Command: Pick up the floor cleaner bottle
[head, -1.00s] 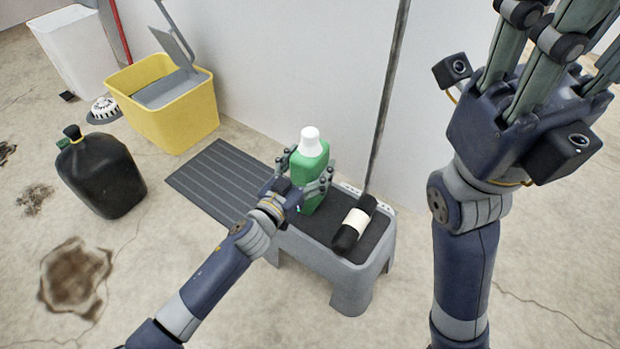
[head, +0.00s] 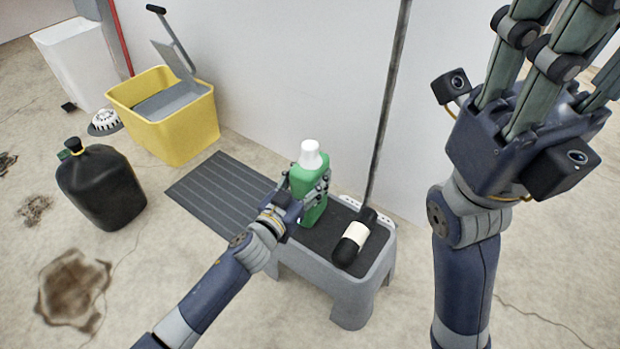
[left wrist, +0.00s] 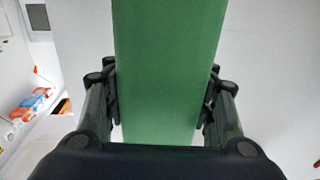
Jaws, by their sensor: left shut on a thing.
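The floor cleaner bottle (head: 308,178) is green with a white cap and is upright over the grey step stool (head: 345,302). My left gripper (head: 303,188) is shut on it, with fingers on both sides of its body. In the left wrist view the green bottle (left wrist: 168,70) fills the middle between the fingers of my left gripper (left wrist: 162,100). I cannot tell whether the bottle's base touches the stool top. My right gripper (head: 550,70) is raised at the upper right, away from the bottle. Its fingertips run out of the picture.
A ribbed grey mat (head: 215,190), a yellow mop bucket (head: 190,128) and a black jug (head: 103,188) are to the left. Front floor is clear.

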